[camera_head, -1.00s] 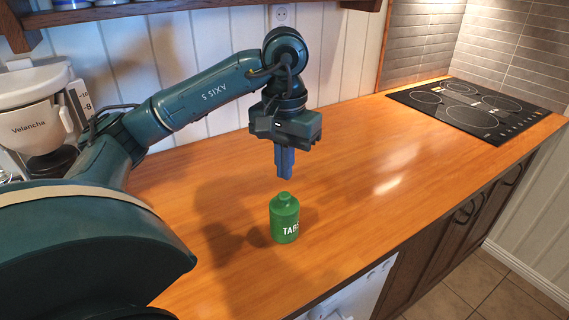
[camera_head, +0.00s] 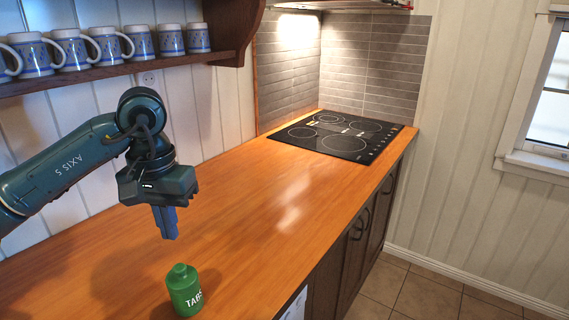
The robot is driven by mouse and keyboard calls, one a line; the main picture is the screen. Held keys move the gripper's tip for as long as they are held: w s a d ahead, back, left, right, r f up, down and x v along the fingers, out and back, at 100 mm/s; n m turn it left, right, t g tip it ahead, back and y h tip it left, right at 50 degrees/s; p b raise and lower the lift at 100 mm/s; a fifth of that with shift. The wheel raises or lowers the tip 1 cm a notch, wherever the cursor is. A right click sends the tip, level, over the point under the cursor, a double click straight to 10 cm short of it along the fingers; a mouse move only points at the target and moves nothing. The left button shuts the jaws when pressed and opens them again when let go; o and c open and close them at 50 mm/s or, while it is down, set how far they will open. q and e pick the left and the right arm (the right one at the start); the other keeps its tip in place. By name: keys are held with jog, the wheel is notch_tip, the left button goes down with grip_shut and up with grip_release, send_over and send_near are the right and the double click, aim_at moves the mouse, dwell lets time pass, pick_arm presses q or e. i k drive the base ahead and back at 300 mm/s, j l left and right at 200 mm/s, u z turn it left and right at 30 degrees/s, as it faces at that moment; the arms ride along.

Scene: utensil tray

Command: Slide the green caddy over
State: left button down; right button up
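A green container (camera_head: 184,291) with a rounded cap and white lettering reading "TABS" stands upright on the wooden counter at the lower middle left. It is the only green object I see on the counter. My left gripper (camera_head: 165,223) hangs pointing down above and slightly left of the container, apart from it. Its blue fingers are close together with nothing visible between them. My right gripper is not in view.
The wooden counter (camera_head: 240,200) is clear to the right and behind, up to a black cooktop (camera_head: 342,136). A shelf (camera_head: 110,69) with several blue-and-white mugs hangs at upper left. The counter's front edge drops to cabinets (camera_head: 350,235).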

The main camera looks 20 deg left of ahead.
aim_at(190, 303)
jog(key=k+l, duration=0.75)
jog(key=l, duration=0.2)
